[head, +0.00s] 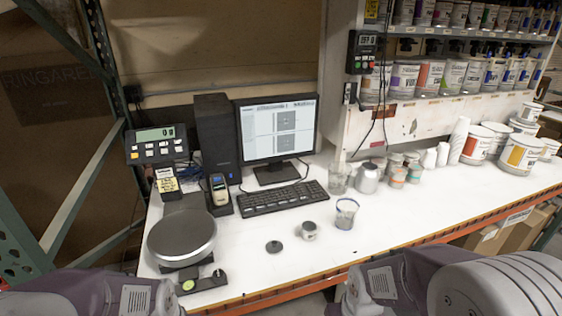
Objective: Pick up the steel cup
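A grey metallic cup (367,179), which looks like the steel cup, stands on the white bench just right of the keyboard. A clear glass beaker (339,179) stands close on its left, and small pots (398,177) stand close on its right. Parts of my two arms show along the bottom edge, well short of the cup. Neither of my grippers is in view.
A clear cup with a blue rim (346,214), a small jar (309,231) and a dark lid (274,247) stand nearer the front. A scale (182,238) is at left, a keyboard (284,197) and monitor (276,131) behind. The bench's front right is clear.

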